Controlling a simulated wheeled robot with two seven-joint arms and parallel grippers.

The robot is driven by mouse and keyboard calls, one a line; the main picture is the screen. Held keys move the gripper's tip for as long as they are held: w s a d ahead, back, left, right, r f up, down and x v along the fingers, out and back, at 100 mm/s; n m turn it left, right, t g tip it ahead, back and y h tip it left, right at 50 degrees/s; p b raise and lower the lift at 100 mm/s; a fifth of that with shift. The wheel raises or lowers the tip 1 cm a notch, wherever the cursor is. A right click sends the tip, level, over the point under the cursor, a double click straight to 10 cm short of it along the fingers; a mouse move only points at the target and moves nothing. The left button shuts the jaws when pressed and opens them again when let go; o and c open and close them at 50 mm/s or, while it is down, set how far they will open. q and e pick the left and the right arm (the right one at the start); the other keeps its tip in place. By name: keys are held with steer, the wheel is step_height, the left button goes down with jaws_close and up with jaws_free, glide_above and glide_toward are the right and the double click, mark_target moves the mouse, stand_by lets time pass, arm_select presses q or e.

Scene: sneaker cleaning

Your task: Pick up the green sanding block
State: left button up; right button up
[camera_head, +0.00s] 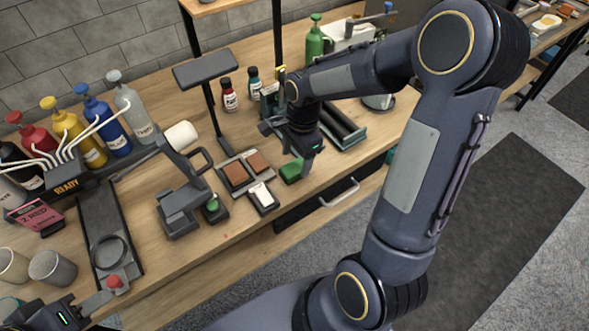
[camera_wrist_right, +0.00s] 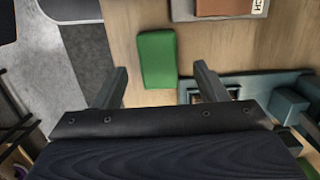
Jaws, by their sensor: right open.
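The green sanding block (camera_head: 291,172) lies on the wooden table near its front edge, beside the tray of brown blocks. In the right wrist view the block (camera_wrist_right: 157,60) lies just beyond and between my two fingertips. My right gripper (camera_head: 307,165) is open and empty, pointing down close over the block and partly covering it in the head view. Its two fingers also show apart in the right wrist view (camera_wrist_right: 158,82). My left gripper (camera_head: 97,301) is at the lower left, near a red knob; its jaw opening is unclear.
A tray with brown blocks (camera_head: 246,170) sits left of the green block, with a small white-topped piece (camera_head: 261,195) in front. A dark roller rack (camera_head: 343,125) stands close on the right. A drawer handle (camera_head: 340,193) is below the table edge. Small bottles (camera_head: 229,95) stand behind.

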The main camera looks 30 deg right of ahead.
mark_target(295, 167)
steer(key=shift+s+a+f, duration=0.1)
steer(key=shift+a+f, duration=0.1)
steer(key=shift+f, duration=1.3)
steer(key=shift+c, duration=0.5)
steer(key=c, duration=1.1)
steer(key=shift+o, duration=0.2)
steer(key=shift+r, duration=0.2)
